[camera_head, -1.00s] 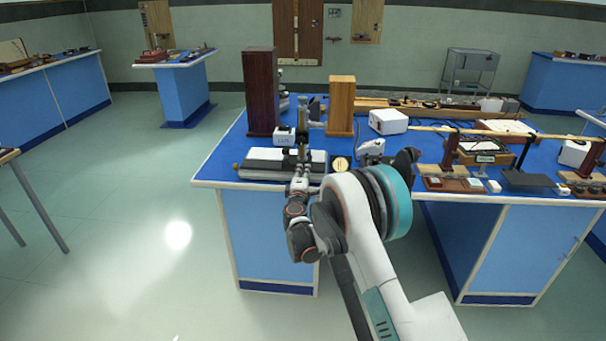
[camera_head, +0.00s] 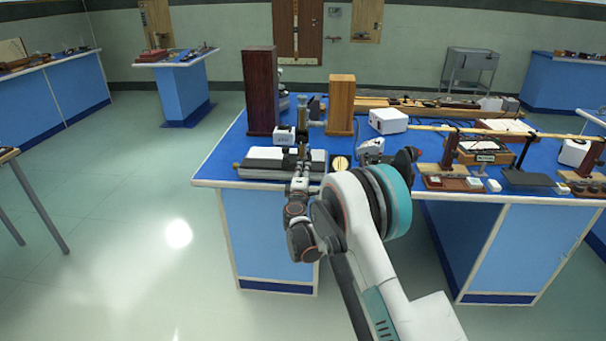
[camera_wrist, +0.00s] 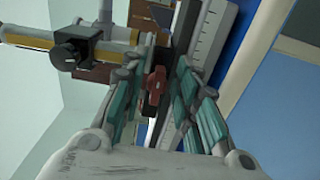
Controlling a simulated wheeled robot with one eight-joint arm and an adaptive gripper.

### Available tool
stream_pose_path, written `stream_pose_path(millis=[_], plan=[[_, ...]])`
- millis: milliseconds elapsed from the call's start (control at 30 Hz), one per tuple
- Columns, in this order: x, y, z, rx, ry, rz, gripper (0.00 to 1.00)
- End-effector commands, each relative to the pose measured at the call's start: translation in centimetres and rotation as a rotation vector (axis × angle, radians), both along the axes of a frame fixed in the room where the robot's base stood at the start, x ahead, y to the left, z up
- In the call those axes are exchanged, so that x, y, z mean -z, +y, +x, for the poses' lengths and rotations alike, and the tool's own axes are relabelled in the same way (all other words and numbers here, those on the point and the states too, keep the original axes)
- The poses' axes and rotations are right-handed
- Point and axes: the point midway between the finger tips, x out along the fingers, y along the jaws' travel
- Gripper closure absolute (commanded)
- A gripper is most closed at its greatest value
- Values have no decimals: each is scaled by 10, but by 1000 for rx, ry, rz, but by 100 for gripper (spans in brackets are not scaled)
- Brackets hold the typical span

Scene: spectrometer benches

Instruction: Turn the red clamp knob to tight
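The red clamp knob (camera_wrist: 154,86) shows in the wrist view between the two teal-padded fingers of my gripper (camera_wrist: 160,62). The fingers stand apart on either side of the knob, with a gap visible; I cannot tell whether either finger touches it. The knob sits beside a rail with a pale scale (camera_wrist: 208,35). In the head view my gripper (camera_head: 300,172) is at the front of a white-and-black instrument base (camera_head: 262,158) with an upright brass column (camera_head: 303,108). The knob is hidden there, and its tightness cannot be read.
A dark wooden block (camera_head: 260,90) and a lighter one (camera_head: 340,105) stand behind the instrument. A small round dial (camera_head: 340,163) and a white device (camera_head: 370,148) are close on the right. A white box (camera_head: 388,121) stands further back. Open floor lies left of the bench.

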Motion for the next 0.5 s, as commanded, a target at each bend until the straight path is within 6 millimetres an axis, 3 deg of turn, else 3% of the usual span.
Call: stream_pose_path(millis=[167, 500], plan=[[0, 1, -14, -1, 0, 0, 72], [0, 4, -81, -2, 0, 0, 72]])
